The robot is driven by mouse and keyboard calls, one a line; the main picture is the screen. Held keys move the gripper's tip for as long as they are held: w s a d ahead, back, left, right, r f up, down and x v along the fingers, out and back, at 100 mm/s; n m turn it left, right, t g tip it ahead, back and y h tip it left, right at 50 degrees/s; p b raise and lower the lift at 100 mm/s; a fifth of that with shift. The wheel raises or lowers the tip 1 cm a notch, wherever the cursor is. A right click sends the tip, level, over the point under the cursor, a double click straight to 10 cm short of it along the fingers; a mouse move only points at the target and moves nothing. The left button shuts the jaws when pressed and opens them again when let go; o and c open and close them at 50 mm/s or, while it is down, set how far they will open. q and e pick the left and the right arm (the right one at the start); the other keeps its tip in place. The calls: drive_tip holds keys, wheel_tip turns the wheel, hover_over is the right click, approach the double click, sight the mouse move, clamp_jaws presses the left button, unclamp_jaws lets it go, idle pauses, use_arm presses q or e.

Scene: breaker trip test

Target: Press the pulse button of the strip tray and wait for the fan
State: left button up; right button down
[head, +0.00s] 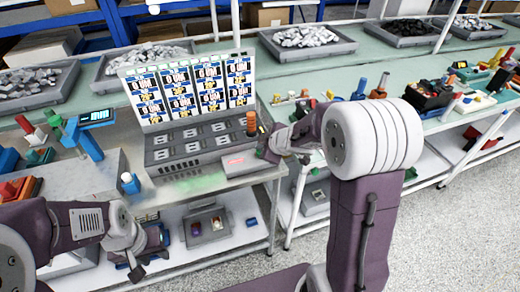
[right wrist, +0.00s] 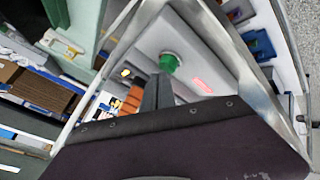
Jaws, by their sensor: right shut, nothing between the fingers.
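In the right wrist view a round green button (right wrist: 170,62) stands on a grey tray (right wrist: 150,42). I take it for the pulse button. A small red-lit display (right wrist: 203,85) lies beside it and shows in the head view (head: 235,160). My right gripper (right wrist: 158,88) is shut and empty, its tips close to the button; I cannot tell whether they touch. In the head view my right gripper (head: 268,151) is at the right end of the test panel and hides the button. My left gripper (head: 135,268) hangs low at the left, apart from the panel. I cannot identify the fan.
The grey panel (head: 165,172) has several slots, with upright label cards (head: 190,88) behind it. An orange cylinder (head: 251,124) stands close by my right gripper. Trays of parts (head: 307,42) line the back bench.

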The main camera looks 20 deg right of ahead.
sight(256, 161)
drive_tip(key=shift+r, duration=0.5)
wheel_tip(256, 161, up, 5)
drive_tip(key=p, duration=0.6)
drive_tip(key=shift+r, duration=0.1)
idle(0.4)
drive_tip(key=s+f+m+g, duration=0.2)
drive_tip(key=s+m, duration=0.2)
drive_tip(key=s, duration=0.3)
drive_tip(key=s+f+m+g+h, duration=0.1)
drive_tip(key=s+f+m+g, duration=0.2)
drive_tip(key=s, duration=0.5)
drive_tip(key=s+f+m+g+h, duration=0.1)
drive_tip(key=s+f+m+g, duration=0.1)
drive_tip(key=s+m, duration=0.3)
drive_tip(key=s, duration=0.3)
drive_tip(key=shift+a+f+g, duration=0.2)
drive_tip(key=shift+a+g, duration=0.1)
drive_tip(key=shift+g, duration=0.1)
